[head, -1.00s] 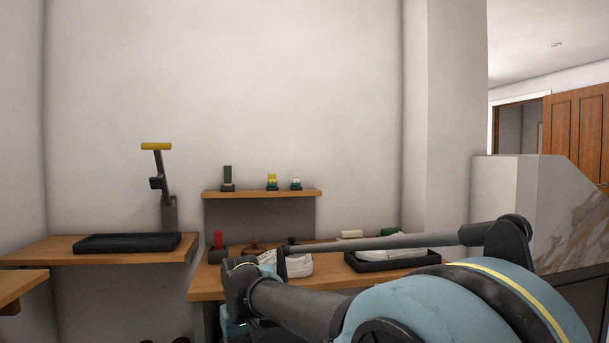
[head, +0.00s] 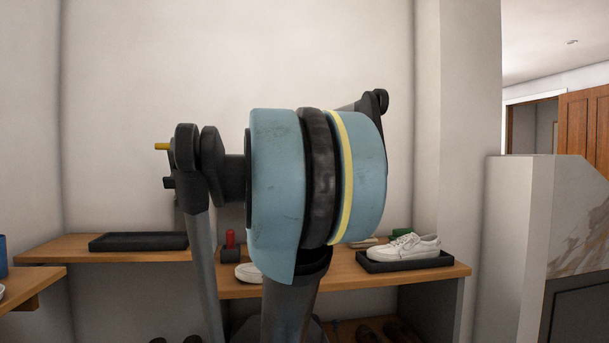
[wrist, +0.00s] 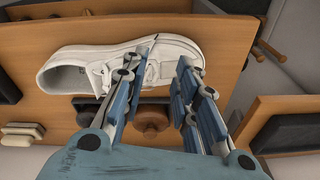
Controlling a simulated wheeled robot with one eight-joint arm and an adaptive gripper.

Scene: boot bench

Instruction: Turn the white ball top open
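I cannot make out the white ball top in either current view. In the head view my arm covers the small upper shelf where a white-topped piece showed earlier. My gripper (wrist: 169,57) is open and empty in the wrist view, its two blue fingers spread apart. It hangs over the wooden bench (wrist: 225,50), with a white shoe (wrist: 68,68) beyond the fingers. A round brown knob (wrist: 152,121) on a dark base shows between the fingers. The gripper is hidden in the head view.
In the head view a white shoe (head: 405,247) sits in a black tray (head: 410,262) on the right. A red-topped piece (head: 230,240) and another shoe (head: 249,272) are on the bench. An empty black tray (head: 138,241) lies on the left.

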